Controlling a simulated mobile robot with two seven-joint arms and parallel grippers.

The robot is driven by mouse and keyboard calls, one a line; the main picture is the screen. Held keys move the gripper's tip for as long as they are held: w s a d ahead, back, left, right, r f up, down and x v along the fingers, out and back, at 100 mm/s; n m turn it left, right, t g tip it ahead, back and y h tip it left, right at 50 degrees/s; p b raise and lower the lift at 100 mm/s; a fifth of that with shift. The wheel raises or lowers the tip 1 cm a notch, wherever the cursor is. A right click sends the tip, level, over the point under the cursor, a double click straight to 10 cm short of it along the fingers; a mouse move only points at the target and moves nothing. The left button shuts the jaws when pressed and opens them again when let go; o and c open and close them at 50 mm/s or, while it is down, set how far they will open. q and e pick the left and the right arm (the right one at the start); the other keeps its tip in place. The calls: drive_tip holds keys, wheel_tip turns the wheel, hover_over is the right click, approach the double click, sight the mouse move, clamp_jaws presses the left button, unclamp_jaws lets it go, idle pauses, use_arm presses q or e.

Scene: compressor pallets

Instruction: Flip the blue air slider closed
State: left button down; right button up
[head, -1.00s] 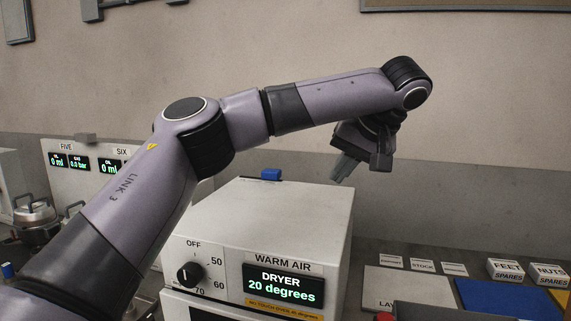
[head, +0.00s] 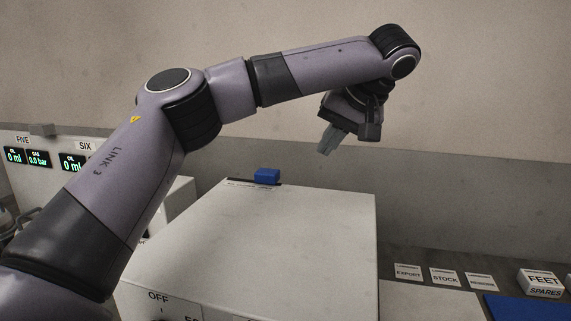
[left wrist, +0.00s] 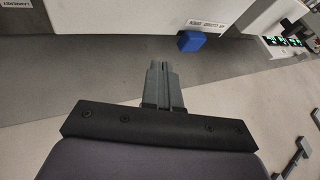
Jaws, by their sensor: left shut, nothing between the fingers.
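The blue air slider (head: 267,176) is a small blue block at the back top edge of the white dryer box (head: 270,230). It also shows in the left wrist view (left wrist: 191,41), at the edge of the white box, with a small label beside it. My left gripper (head: 327,145) is shut and empty. It hangs in the air above and to the right of the slider, apart from it. In the left wrist view its fingers (left wrist: 159,70) lie together, a little left of and below the slider. My right gripper is not in view.
A panel with green displays (head: 45,157) stands at the left. The air above the dryer is free, with a plain wall behind.

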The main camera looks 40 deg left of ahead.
use_arm(q)
drive_tip(key=shift+w+a, duration=0.15)
drive_tip(key=shift+a, duration=0.1)
drive_tip(key=shift+d+r, duration=0.1)
approach(288, 186)
drive_tip(key=w+f, duration=0.1)
drive_tip(key=a+f, duration=0.1)
drive_tip(key=w+a+f, duration=0.1)
drive_tip(key=f, duration=0.1)
drive_tip(key=shift+w+a, duration=0.1)
drive_tip(key=shift+w, duration=0.25)
drive_tip(key=a, duration=0.1)
drive_tip(key=s+a, duration=0.1)
drive_tip(key=shift+s+a, duration=0.2)
drive_tip(key=shift+a, duration=0.2)
drive_tip(key=shift+s+a, duration=0.25)
drive_tip(key=shift+a, duration=0.2)
drive_tip(key=shift+w, duration=0.15)
